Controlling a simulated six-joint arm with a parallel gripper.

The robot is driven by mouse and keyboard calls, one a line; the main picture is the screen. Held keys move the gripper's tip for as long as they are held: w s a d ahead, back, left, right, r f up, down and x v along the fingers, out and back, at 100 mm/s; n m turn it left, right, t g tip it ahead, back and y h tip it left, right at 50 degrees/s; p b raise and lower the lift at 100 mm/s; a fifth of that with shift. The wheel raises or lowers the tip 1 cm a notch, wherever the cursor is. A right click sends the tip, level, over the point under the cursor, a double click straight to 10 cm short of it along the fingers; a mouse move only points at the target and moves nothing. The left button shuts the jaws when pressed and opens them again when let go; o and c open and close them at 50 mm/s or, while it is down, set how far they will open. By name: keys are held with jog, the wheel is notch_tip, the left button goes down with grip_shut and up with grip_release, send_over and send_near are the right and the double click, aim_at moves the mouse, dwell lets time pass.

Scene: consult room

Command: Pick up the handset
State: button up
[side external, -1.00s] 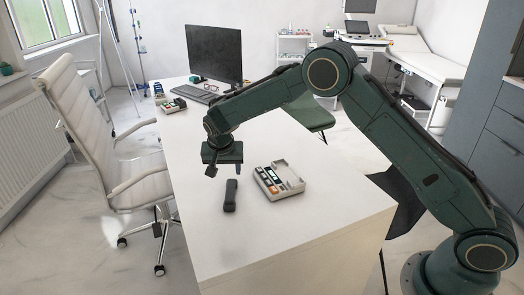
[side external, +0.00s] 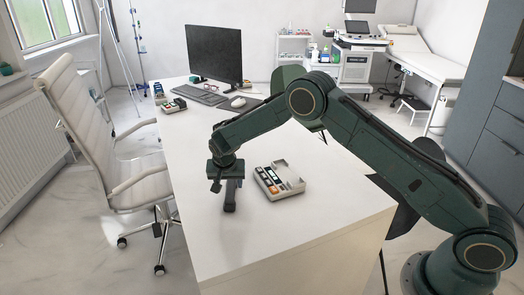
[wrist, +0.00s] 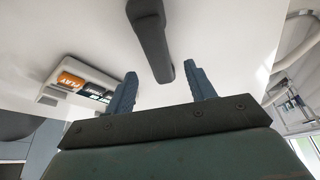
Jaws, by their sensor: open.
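The dark handset (side external: 230,197) lies on the white desk (side external: 300,235), to the left of its pale base unit (side external: 292,187) with coloured labels. My gripper (side external: 219,187) is over the handset's far end in the side view. In the wrist view, my gripper (wrist: 160,88) has its two blue-grey fingers spread wide. The handset (wrist: 150,35) shows ahead of the gap between them, with nothing held. The base unit (wrist: 85,80) lies to the left there, with orange and dark labels. The gripper hides part of the handset in the side view.
A keyboard (side external: 199,95), a mouse (side external: 238,102) and a monitor (side external: 214,52) stand at the desk's far end. A cream chair (side external: 100,140) stands along the left edge. The desk front is clear.

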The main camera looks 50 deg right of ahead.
aim_at(230, 189)
jog(key=shift+x, duration=2.6)
jog(key=shift+c, duration=0.4)
grip_shut()
jog(key=shift+r, duration=0.15)
notch_tip(230, 189, up, 20)
jog(key=shift+d, duration=0.2)
